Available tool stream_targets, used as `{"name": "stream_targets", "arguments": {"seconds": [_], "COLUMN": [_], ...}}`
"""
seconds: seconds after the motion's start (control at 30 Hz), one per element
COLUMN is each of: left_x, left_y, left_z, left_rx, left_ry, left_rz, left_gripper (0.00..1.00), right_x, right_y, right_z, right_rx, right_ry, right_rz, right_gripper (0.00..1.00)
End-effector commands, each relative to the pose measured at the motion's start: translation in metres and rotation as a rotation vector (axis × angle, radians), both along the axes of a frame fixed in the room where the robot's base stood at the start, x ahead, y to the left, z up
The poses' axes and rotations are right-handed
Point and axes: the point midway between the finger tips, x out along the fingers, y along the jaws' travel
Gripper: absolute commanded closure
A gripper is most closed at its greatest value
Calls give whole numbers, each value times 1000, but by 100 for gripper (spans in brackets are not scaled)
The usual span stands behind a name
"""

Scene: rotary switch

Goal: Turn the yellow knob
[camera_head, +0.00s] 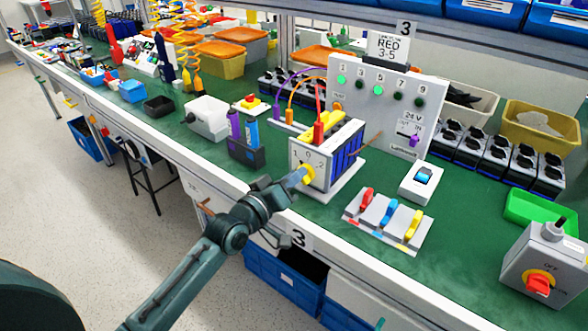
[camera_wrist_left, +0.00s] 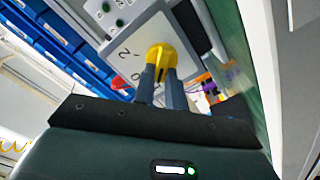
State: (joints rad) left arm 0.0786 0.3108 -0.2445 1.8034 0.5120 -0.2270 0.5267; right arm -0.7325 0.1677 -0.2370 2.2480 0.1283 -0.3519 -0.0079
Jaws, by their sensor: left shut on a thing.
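The yellow knob (camera_head: 308,173) sits on the front face of a white switch box (camera_head: 325,153) marked with numbers, on the green bench. My left gripper (camera_head: 298,178) reaches it from the front left and is shut on it. In the left wrist view the two fingers (camera_wrist_left: 157,80) lie on either side of the yellow knob (camera_wrist_left: 163,56), whose top shows between and beyond them. A "2" shows on the box face to the left of the knob there. My right gripper is in neither view.
A panel with red, blue and yellow levers (camera_head: 385,218) lies to the right of the box. A grey box with a red rotary switch (camera_head: 540,281) stands at the far right. A purple and blue bottle holder (camera_head: 245,152) stands close on the left. An upright panel (camera_head: 388,97) stands behind.

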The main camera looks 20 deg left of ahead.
Motion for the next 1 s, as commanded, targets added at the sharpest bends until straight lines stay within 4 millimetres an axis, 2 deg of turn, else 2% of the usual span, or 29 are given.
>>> {"name": "stream_targets", "arguments": {"seconds": [0.23,0.73,0.77,1.0], "left_x": [0,0,0,0], "left_y": [1,1,1,1], "left_z": [0,-1,-1,-1], "left_rx": [-75,-94,-94,-91], "left_ry": [26,32,32,32], "left_rz": [0,0,0,1], "left_gripper": [100,100,86,66], "right_x": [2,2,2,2], "right_y": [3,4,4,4], "right_z": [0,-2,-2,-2], "right_rx": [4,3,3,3], "right_ry": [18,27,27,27], "right_rz": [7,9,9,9], "right_gripper": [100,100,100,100]}}
